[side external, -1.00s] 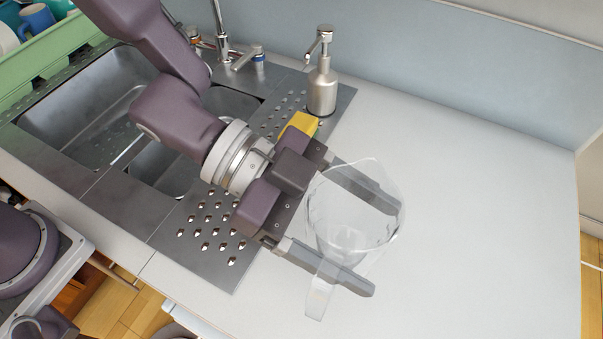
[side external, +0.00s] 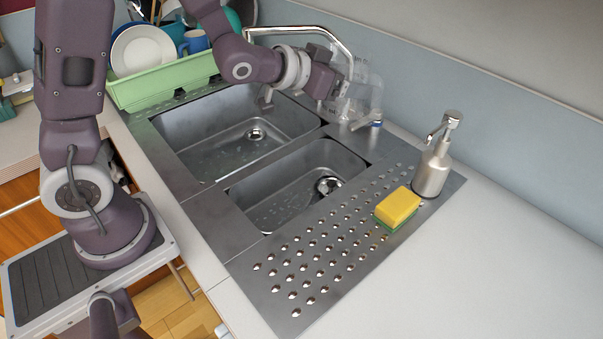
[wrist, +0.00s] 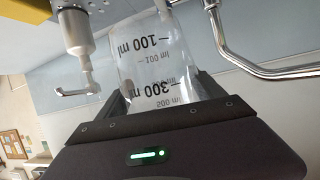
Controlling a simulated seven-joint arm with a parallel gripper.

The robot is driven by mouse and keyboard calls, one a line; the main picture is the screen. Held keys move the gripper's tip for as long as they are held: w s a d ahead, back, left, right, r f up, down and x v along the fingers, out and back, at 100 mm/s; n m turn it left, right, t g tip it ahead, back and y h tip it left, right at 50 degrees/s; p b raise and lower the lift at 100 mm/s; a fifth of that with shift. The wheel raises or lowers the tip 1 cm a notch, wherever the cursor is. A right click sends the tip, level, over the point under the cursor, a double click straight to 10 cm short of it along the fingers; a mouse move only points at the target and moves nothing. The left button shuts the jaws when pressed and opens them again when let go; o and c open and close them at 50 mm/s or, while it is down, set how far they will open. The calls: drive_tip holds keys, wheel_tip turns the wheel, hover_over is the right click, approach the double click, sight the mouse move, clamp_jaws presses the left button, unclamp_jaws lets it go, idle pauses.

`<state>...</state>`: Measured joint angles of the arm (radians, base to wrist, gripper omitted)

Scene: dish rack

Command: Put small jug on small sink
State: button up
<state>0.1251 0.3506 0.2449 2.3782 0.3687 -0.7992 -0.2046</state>
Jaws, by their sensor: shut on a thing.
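The small jug (side external: 372,92) is clear, with dark measuring marks. My gripper (side external: 345,92) is shut on it and holds it up by the back wall, close to the tap, in the side view. Whether the jug touches the tap cannot be told. In the wrist view the jug (wrist: 160,72) sits between the fingers, with "100 ml" and "300 ml" showing. The small sink (side external: 285,200) is the nearer, smaller steel basin with a round drain. It looks empty and lies below and left of the jug.
A curved tap (side external: 315,31) and its handle stand behind the sinks. The larger sink (side external: 225,140) is at left. A green dish rack (side external: 165,82) is beyond it. A yellow sponge (side external: 398,206) and a soap dispenser (side external: 434,165) stand on the drainboard (side external: 320,262). The right counter is clear.

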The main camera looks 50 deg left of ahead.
drive_tip(key=a+r+n+y, duration=0.2)
drive_tip(key=a+r, duration=0.3)
drive_tip(key=r, duration=0.1)
drive_tip(key=s+d+f+m+g+h, duration=0.1)
drive_tip(key=s+d+m+h, duration=0.15)
drive_tip(key=d, duration=0.55)
drive_tip(key=s+d+m+g+h, duration=0.2)
drive_tip(key=d+m+h, duration=0.2)
drive_tip(key=d, duration=0.5)
drive_tip(key=s+d+f+m+g+h, duration=0.1)
drive_tip(key=s+d+m+h, duration=0.15)
drive_tip(key=d, duration=0.55)
drive_tip(key=s+d+r+m+g+h, duration=0.1)
drive_tip(key=s+d+m+g+h, duration=0.6)
drive_tip(key=s+d, duration=1.05)
wheel_tip(320, 180, down, 9)
drive_tip(key=s+m+g+y, duration=0.1)
drive_tip(key=y, duration=0.1)
drive_tip(key=shift+a+r+m+g, duration=0.15)
drive_tip(key=shift+a+m+g, duration=0.15)
